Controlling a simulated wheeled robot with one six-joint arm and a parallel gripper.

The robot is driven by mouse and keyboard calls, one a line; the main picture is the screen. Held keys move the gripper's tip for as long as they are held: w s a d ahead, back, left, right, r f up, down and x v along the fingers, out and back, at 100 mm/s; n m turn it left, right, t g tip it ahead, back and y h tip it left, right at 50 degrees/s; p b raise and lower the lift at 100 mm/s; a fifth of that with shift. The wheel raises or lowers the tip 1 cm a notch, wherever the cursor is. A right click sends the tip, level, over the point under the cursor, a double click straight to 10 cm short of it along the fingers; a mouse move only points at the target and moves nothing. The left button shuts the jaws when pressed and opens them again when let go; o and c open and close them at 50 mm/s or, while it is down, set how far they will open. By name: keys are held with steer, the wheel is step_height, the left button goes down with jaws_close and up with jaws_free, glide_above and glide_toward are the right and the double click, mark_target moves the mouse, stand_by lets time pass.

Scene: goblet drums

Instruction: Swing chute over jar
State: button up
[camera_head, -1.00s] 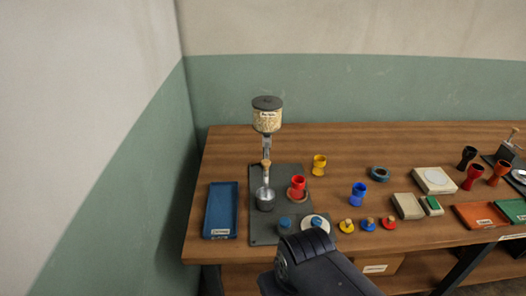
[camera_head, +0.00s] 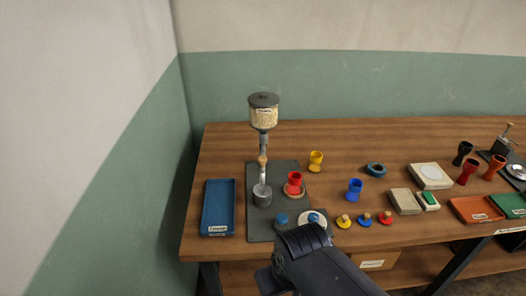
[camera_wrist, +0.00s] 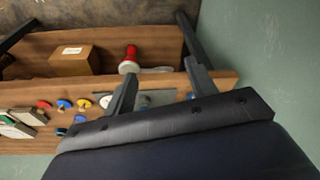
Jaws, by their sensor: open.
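A hopper (camera_head: 263,112) of pale grains stands on a post at the back of a dark grey board. Its thin silver chute (camera_head: 262,173) hangs below with a wooden collar and points down at a grey metal cup (camera_head: 262,195). A red goblet-shaped jar (camera_head: 295,183) stands upright on a round wooden base, just right of the chute. My gripper is in front of the table's near edge, apart from chute and jar. In the wrist view my gripper (camera_wrist: 162,80) has its two fingers spread with nothing held. The head view hides its fingertips behind my arm.
A blue tray (camera_head: 219,208) lies left of the board. Blue-knobbed and white discs sit at the board's front. Yellow (camera_head: 316,161) and blue (camera_head: 354,190) goblets and several coloured stoppers stand to the right. A red-and-white object (camera_wrist: 129,62) shows below table level in the wrist view.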

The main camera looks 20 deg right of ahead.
steer(key=w+d+t+b, duration=0.1)
steer(key=w+d+t, duration=0.1)
steer(key=w, duration=0.3)
steer(key=w+d+t+h+b, duration=0.1)
steer(key=w+d+t+b, duration=0.1)
steer(key=w, duration=0.4)
steer(key=w+d+m+t+h+b, duration=0.1)
steer(key=w+d+t+b, duration=0.1)
steer(key=w, duration=0.3)
steer(key=shift+w+d+f, duration=0.2)
steer(key=shift+w+d, duration=0.05)
steer(key=shift+d, duration=0.45)
steer(key=shift+c, duration=0.4)
steer(key=n+t+y+b, duration=0.2)
steer(key=t+y+b, duration=0.3)
steer(key=t, duration=0.4)
glide_toward(263, 157)
steer(key=shift+w+a+h, duration=0.65)
steer(key=shift+h, duration=0.05)
steer(key=w, duration=0.6)
steer(key=w+a, duration=0.1)
steer(key=w, duration=0.3)
jaws_close()
